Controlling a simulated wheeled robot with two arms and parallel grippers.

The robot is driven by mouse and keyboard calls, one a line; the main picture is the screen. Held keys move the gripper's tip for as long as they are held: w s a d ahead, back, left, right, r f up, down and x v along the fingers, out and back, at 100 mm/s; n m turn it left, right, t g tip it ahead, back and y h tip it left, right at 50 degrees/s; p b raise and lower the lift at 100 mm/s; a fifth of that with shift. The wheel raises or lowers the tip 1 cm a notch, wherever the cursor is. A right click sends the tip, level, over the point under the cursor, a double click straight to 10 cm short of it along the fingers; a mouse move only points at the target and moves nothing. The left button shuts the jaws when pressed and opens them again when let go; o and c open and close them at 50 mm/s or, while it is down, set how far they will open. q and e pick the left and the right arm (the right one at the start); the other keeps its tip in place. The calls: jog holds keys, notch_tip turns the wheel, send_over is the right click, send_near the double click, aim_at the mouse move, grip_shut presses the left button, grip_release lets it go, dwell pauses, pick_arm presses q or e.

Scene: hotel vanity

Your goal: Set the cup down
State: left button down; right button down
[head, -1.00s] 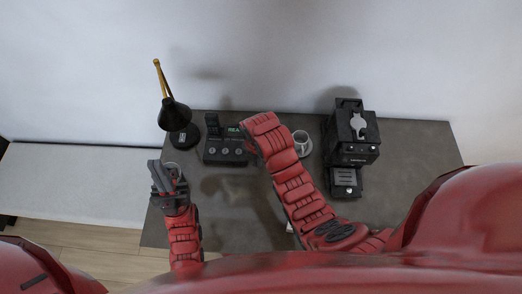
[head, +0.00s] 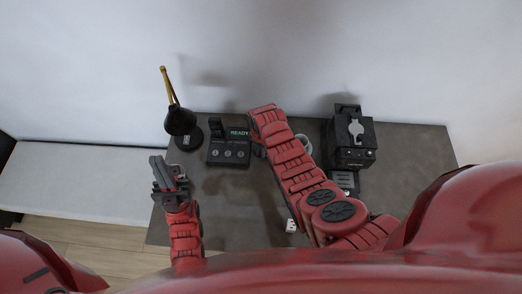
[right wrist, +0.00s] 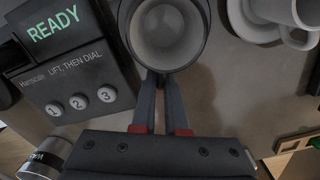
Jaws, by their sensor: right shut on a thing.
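In the right wrist view a round cup (right wrist: 168,30) with a dark rim and pale inside is at the top centre. My right gripper (right wrist: 165,105) is shut on its near side. The cup looks empty and upright; I cannot tell whether its base touches the table. In the head view my right arm (head: 290,165) hides the right gripper and this cup. The grey table (head: 235,200) is below. My left gripper (head: 170,178) is at the table's left side; its jaw opening is unclear.
A phone unit reading READY (head: 229,150) is left of the held cup. A white cup on a saucer (right wrist: 285,12) is to its right. A black coffee machine (head: 350,145) stands further right. A black lamp (head: 181,121) stands at the back left. A metallic cylinder (right wrist: 45,158) shows lower left.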

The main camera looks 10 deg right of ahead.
jog(key=shift+f, duration=0.25)
jog(key=shift+f, duration=0.2)
jog(key=c, duration=0.9)
grip_release()
jog(key=shift+c, duration=0.2)
